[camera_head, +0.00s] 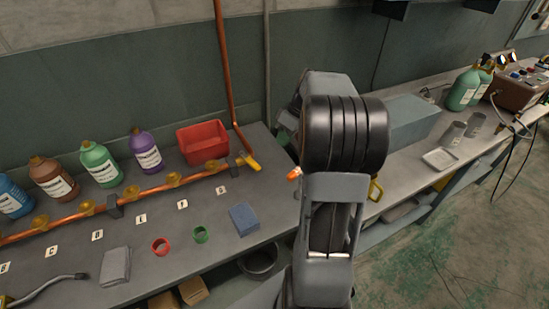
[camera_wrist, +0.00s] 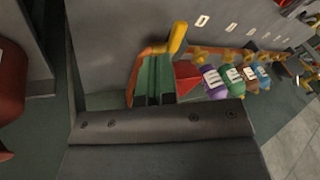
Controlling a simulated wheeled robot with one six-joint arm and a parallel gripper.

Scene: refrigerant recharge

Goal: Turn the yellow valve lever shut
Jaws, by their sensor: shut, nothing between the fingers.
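The yellow valve lever (camera_head: 252,162) is at the right end of the copper pipe (camera_head: 140,196) on the bench, by the upright copper pipe. It also shows in the wrist view (camera_wrist: 178,38), just beyond and right of my fingertips. My gripper (camera_wrist: 156,60) is shut and empty, with its green fingers side by side. I cannot tell if the fingers touch the lever or pipe. In the head view my arm hides the gripper.
A red bin (camera_head: 203,143) stands behind the pipe, left of the lever. Several coloured bottles (camera_head: 101,165) line the wall side. A blue block (camera_head: 244,220), a green ring (camera_head: 200,234) and a red ring (camera_head: 160,246) lie in front. A grey box (camera_head: 408,122) stands right of my arm.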

